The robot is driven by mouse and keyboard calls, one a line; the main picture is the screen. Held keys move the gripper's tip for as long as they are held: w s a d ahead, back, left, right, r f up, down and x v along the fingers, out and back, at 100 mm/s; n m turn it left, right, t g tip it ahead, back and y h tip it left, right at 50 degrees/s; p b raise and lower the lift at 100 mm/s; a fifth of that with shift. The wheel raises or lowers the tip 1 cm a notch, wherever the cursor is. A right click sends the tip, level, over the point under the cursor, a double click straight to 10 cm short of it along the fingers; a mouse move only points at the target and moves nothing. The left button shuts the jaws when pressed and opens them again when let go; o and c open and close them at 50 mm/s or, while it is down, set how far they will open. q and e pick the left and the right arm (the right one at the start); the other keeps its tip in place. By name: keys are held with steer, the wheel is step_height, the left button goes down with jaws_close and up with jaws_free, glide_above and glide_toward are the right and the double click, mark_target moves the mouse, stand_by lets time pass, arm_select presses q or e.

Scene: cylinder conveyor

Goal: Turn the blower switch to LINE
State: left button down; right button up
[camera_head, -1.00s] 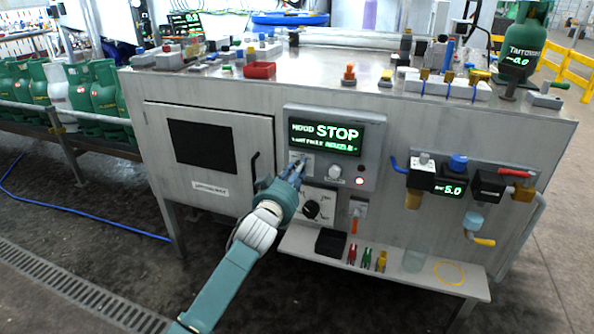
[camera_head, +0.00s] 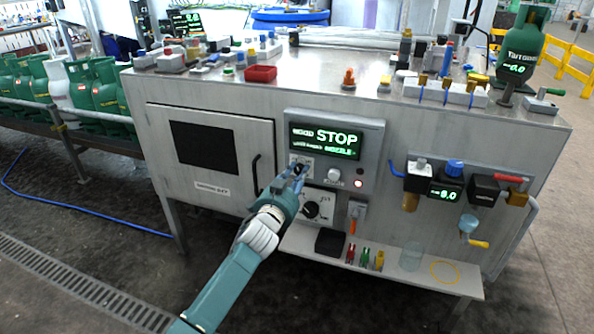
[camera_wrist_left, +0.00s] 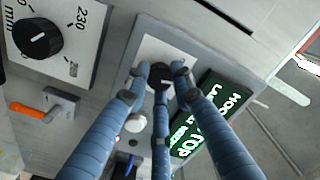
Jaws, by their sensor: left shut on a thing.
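The control panel (camera_head: 371,140) on the cabinet front has a green-lit display (camera_head: 325,141) with the large word STOP and smaller lines. A black switch knob (camera_wrist_left: 160,76) sits on a light plate beside the display in the left wrist view. My left gripper (camera_head: 294,179) is at the panel's lower left, below the display. In the left wrist view its blue fingers (camera_wrist_left: 161,80) close around the black knob. The fingers hide much of the knob and its plate in the head view, so I cannot read its setting or label. My right gripper is not in view.
Below the panel is a dial (camera_head: 312,210); right of my fingers are a white knob (camera_head: 334,175) and a lit red lamp (camera_head: 359,184). An orange-handled lever (camera_head: 353,222) and a shelf (camera_head: 405,272) with small clips are lower down. Valves stand at right.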

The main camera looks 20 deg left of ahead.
arm_select(q)
steer(key=shift+d+r+m+p, duration=0.15)
steer(key=shift+r+m, duration=0.1)
steer(key=shift+m, duration=0.35)
steer(key=shift+d+r+m+p, duration=0.1)
steer(key=shift+r+m+p, duration=0.1)
steer(key=shift+m, duration=0.4)
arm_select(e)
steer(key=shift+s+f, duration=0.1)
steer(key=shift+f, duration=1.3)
arm_select(q)
steer(key=c, duration=1.6)
jaws_free()
steer(key=shift+o, duration=0.7)
steer(key=shift+f, duration=0.15)
steer(key=shift+f, duration=0.1)
steer(key=shift+s+a, duration=0.1)
steer(key=shift+s, duration=0.1)
steer(key=s, duration=1.1)
steer(key=shift+s, duration=0.3)
steer(key=shift+a, duration=0.1)
